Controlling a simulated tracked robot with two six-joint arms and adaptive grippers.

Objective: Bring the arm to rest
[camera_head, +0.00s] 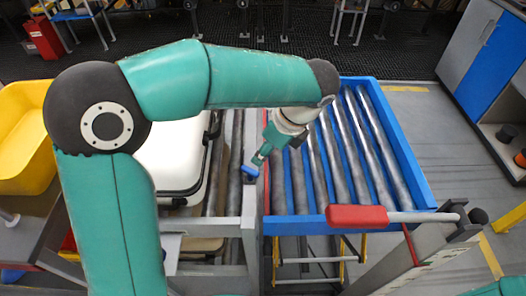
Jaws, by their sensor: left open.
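My left arm (235,78) comes in from the left, bends at the elbow and reaches over to the middle of the view. My left gripper (258,162) hangs from its wrist, pointing down and left, over the line between the grey-framed rollers and the blue-framed roller conveyor (328,150). It is open, and I see nothing held in it. The fingertips are small, so their height above the rollers cannot be told. My right gripper is not in view; only a bit of teal of my right arm shows at the bottom right corner.
A white tray or case (172,155) lies on the left rollers, partly behind my arm. A yellow bin (25,140) stands at the far left. A red-ended lever (358,217) crosses the front of the blue conveyor, whose rollers are empty. A blue-grey cabinet (490,65) stands at the right.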

